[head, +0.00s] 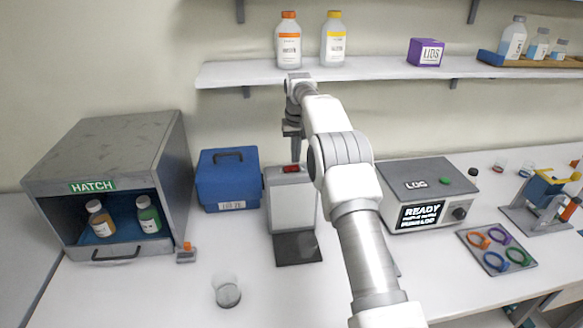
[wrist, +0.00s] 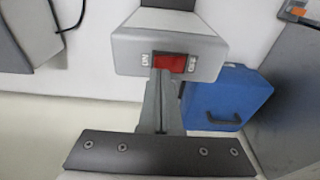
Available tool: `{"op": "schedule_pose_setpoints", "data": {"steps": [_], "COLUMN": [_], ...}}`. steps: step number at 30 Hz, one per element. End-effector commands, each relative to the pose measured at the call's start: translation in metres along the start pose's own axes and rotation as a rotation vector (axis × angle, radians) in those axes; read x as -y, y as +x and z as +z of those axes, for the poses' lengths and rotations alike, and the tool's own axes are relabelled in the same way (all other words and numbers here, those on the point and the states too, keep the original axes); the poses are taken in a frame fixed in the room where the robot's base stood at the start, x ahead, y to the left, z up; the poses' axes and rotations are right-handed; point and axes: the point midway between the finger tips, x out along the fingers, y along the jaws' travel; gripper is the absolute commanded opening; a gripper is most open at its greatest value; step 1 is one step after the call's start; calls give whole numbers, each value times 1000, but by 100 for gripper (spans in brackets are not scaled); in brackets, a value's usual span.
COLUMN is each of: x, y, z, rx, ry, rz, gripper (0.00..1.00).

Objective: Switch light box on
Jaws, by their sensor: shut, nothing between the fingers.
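The light box (head: 293,205) is a grey upright box with a pale front panel and a dark base plate, standing mid-table. Its red rocker switch (head: 291,169) is on top. In the wrist view the red switch (wrist: 171,63) sits between small labels, the left one apparently ON and the right one apparently OFF. My gripper (head: 293,135) is shut and empty, pointing down above the switch. In the wrist view its fingertips (wrist: 161,74) overlap the left part of the switch's lower edge. I cannot tell whether they touch it. The front panel shows no clear glow.
A blue case (head: 224,181) stands close left of the light box, with the grey hatch cabinet (head: 113,146) beyond. A LOG device (head: 420,195) is to the right. A clear beaker (head: 227,291) stands in front. The shelf (head: 390,74) runs behind my arm.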

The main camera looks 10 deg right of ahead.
Motion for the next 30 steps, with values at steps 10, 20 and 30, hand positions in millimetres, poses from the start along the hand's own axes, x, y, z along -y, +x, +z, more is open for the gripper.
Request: {"op": "schedule_pose_setpoints", "data": {"steps": [10, 20, 30], "x": [0, 0, 0], "y": [0, 4, 9], "z": [0, 0, 1], "rx": [0, 0, 0], "ry": [0, 0, 0], "rz": [0, 0, 0], "gripper": [0, 0, 0]}}
